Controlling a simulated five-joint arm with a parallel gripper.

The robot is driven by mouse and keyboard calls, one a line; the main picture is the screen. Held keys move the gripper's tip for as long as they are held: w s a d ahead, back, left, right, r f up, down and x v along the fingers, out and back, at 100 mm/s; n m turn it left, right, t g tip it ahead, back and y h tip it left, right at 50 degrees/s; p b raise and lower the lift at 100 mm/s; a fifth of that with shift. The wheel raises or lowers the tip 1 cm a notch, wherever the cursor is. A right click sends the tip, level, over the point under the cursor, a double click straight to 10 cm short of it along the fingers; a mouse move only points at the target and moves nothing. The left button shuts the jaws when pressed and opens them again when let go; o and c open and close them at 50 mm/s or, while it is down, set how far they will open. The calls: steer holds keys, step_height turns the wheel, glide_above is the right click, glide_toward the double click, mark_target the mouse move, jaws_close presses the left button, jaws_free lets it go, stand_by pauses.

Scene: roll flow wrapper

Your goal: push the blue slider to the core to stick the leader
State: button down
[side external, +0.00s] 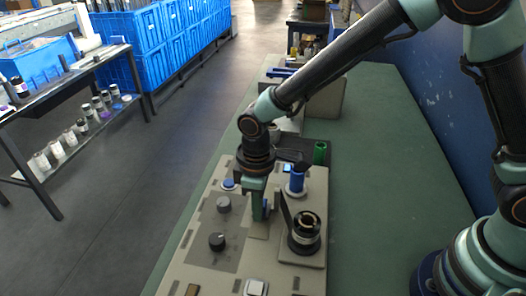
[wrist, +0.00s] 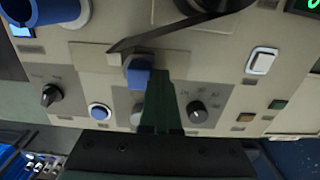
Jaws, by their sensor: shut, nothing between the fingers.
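The blue slider (wrist: 138,72) shows in the wrist view as a small block on a pale plate. The black leader (wrist: 150,35) runs as a thin strip from near the slider to the dark core (wrist: 210,4), cut off at the top edge. In the side view the core (side external: 305,230) is a black ring with a pale centre, and the leader (side external: 285,205) slants up from it. My gripper (side external: 258,215) is shut and empty, pointing down on the core's left. In the wrist view my gripper (wrist: 160,82) is right beside the slider; I cannot tell if they touch.
Knobs (side external: 217,241) and a blue button (side external: 228,184) rise from the panel on the left. A white rocker switch (wrist: 262,60) is on the wrist view's right. The green table (side external: 370,170) is clear to the right.

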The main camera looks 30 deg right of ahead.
steer(key=shift+w+d, duration=2)
steer(key=shift+s+a, duration=0.15)
steer(key=shift+s+a+r, duration=0.1)
steer(key=shift+s+a, duration=0.2)
step_height(320, 180, up, 8)
